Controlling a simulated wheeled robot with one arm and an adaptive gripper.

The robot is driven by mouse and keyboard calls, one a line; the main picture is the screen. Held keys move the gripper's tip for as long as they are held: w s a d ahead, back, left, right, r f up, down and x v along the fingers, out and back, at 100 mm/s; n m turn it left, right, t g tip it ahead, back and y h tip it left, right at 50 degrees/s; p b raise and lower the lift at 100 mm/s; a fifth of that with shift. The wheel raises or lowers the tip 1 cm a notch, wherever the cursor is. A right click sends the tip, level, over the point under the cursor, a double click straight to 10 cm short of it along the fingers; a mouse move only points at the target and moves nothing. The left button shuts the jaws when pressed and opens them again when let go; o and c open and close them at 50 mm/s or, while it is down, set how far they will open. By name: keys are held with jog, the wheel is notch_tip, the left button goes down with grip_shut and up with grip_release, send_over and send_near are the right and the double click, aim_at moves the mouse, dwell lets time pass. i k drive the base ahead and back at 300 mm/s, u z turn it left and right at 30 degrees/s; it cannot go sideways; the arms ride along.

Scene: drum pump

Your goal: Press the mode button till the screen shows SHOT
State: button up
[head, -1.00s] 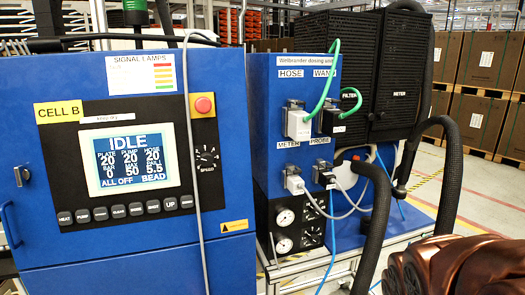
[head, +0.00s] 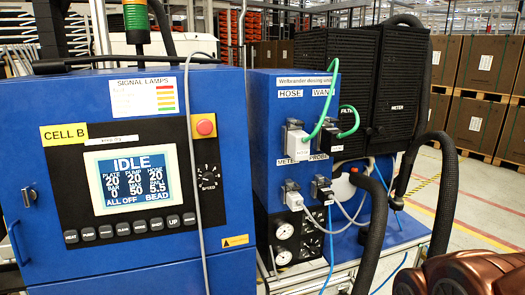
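The screen (head: 131,180) is on the black panel of the blue cabinet, at left in the head view. It reads IDLE at the top, with rows of numbers below, and ALL OFF and BEAD along the bottom line. BEAD is shown, not SHOT. A row of several small dark buttons (head: 139,226) runs below the screen. One near the right end reads UP (head: 173,221). Nothing touches the buttons. My gripper is not in view.
A red stop button (head: 205,127) and a speed knob (head: 208,177) sit right of the screen. A grey cable (head: 200,215) hangs down the cabinet front, close to the buttons' right end. The blue dosing unit (head: 262,130), with plugs and black hoses, stands to the right.

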aim_at(140, 226)
jog(key=u, duration=1.4)
